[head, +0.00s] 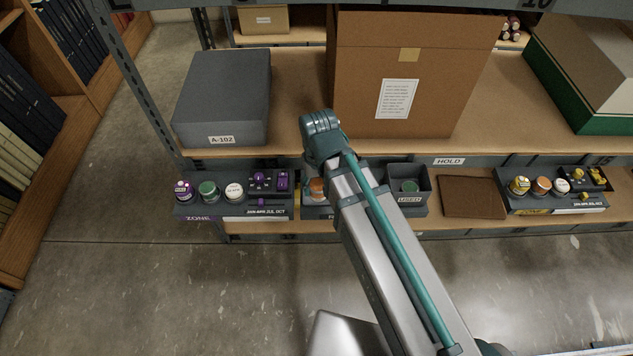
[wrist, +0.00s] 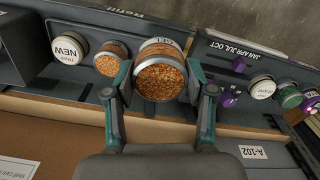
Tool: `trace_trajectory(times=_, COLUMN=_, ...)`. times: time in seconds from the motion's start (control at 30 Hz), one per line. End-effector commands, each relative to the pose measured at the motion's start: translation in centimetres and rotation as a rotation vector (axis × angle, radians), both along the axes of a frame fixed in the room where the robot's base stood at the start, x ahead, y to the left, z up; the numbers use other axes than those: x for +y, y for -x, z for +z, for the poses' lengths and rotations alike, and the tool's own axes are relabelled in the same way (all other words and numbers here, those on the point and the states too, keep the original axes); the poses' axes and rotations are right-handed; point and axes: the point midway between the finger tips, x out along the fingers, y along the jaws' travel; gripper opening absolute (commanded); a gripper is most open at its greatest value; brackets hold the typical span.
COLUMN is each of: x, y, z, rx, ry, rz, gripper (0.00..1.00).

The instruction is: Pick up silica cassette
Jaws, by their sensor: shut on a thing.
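The silica cassette (wrist: 160,82) is a round clear-fronted canister of orange beads with a pale rim, in the middle of the wrist view. My gripper (wrist: 159,75) is shut on it, one teal finger against each side. It looks larger than a similar orange-bead canister (wrist: 110,58) beside it; I cannot tell whether it is clear of the tray. In the head view my arm hides the gripper, and an orange-topped canister (head: 317,188) shows just left of the arm; I cannot tell which one it is.
A dark refill tray (wrist: 60,85) holds a white canister marked NEW (wrist: 69,48). A purple-marked zone tray (head: 240,212) stands to the left, a bin (head: 408,198) to the right. The upper shelf carries a grey box (head: 225,95) and a brown carton (head: 405,65). The floor in front is clear.

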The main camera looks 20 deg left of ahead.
Motion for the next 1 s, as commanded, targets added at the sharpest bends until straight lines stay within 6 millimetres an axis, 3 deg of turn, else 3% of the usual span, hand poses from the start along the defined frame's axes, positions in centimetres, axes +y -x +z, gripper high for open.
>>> trace_trajectory(times=0.03, x=-1.0, y=2.3, z=0.5, rx=-0.002, ry=-0.001, rz=0.003, gripper=0.18)
trace_trajectory(times=0.1, x=-1.7, y=4.1, z=1.3, rx=-0.002, ry=-0.001, rz=0.004, gripper=0.18)
trace_trajectory(times=0.23, x=-2.1, y=5.5, z=1.5, rx=-0.002, ry=-0.002, rz=0.001, gripper=0.18)
trace_trajectory(times=0.47, x=-1.7, y=5.2, z=1.6, rx=-0.003, ry=-0.002, rz=0.001, gripper=0.18)
trace_trajectory(times=1.0, x=-2.4, y=6.7, z=2.7, rx=-0.001, ry=-0.001, rz=0.001, gripper=0.18)
